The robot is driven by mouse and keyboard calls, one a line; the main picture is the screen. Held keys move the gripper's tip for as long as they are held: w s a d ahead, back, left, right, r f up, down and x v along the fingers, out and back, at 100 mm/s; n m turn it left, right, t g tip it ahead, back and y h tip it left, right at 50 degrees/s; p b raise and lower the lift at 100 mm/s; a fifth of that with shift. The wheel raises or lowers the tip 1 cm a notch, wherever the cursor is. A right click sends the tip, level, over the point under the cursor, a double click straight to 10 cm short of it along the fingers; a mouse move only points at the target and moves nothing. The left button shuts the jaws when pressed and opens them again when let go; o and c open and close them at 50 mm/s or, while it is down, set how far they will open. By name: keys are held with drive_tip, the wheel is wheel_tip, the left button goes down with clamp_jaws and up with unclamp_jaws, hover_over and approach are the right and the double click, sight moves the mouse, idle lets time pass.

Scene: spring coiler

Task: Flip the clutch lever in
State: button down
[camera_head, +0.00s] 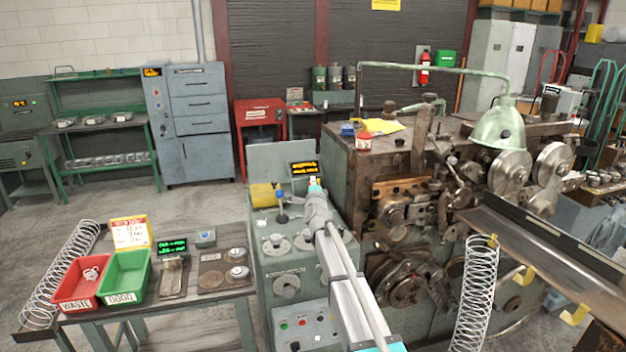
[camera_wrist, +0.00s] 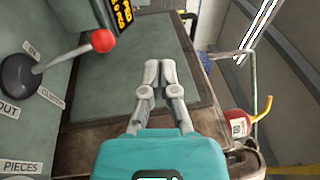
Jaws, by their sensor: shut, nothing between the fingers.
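The clutch lever (camera_wrist: 65,57) has a metal shaft, a round red knob and a dark round base on the grey panel at the left of the wrist view. Labels reading IN, OUT and CLUTCH surround its base. The shaft slants right and up in the picture; I cannot tell which setting it is in. My gripper (camera_wrist: 160,70) is shut and empty, to the right of the red knob and apart from it. In the head view my gripper (camera_head: 315,184) is beside the small display on the control cabinet, and I cannot make out the red knob there.
An orange-lettered display (camera_wrist: 122,12) is close above the knob. A red container with a yellow spout (camera_wrist: 238,122) is right of my gripper. In the head view a blue-knobbed lever (camera_head: 281,204) stands on the control cabinet (camera_head: 291,262), and the brown coiler (camera_head: 360,180) is to the right.

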drive_tip(key=shift+s+d+r+p, duration=0.1)
drive_tip(key=shift+s+r+p, duration=0.3)
drive_tip(key=shift+s, duration=0.4)
drive_tip(key=shift+s+d+r+p, duration=0.1)
drive_tip(key=shift+s+r+p, duration=0.25)
drive_tip(key=shift+s+r, duration=0.3)
drive_tip(key=shift+s+r+p, duration=0.35)
drive_tip(key=shift+s, duration=0.55)
drive_tip(key=s+d+f+n+g+y, duration=0.1)
drive_tip(key=s+d+f+n+g, duration=0.2)
drive_tip(key=s+f+n+g, duration=0.45)
drive_tip(key=s+d+f+n+g+y, duration=0.1)
drive_tip(key=s+d+f+n+g, duration=0.2)
drive_tip(key=s+f+n, duration=0.55)
drive_tip(key=s+d+f+g+h, duration=0.1)
drive_tip(key=s+d+g, duration=0.2)
drive_tip(key=s, duration=0.6)
drive_tip(key=s+d+f+n+g+h, duration=0.1)
drive_tip(key=s+d+f+g, duration=0.1)
drive_tip(key=s, duration=0.7)
drive_tip(key=s+d+f+g+h, duration=0.1)
drive_tip(key=s+d+g, duration=0.3)
drive_tip(key=s, duration=0.5)
drive_tip(key=shift+d+f+h, duration=0.4)
drive_tip(key=shift+d+f, duration=0.35)
drive_tip(key=shift+d, duration=0.15)
drive_tip(key=shift+w, duration=0.1)
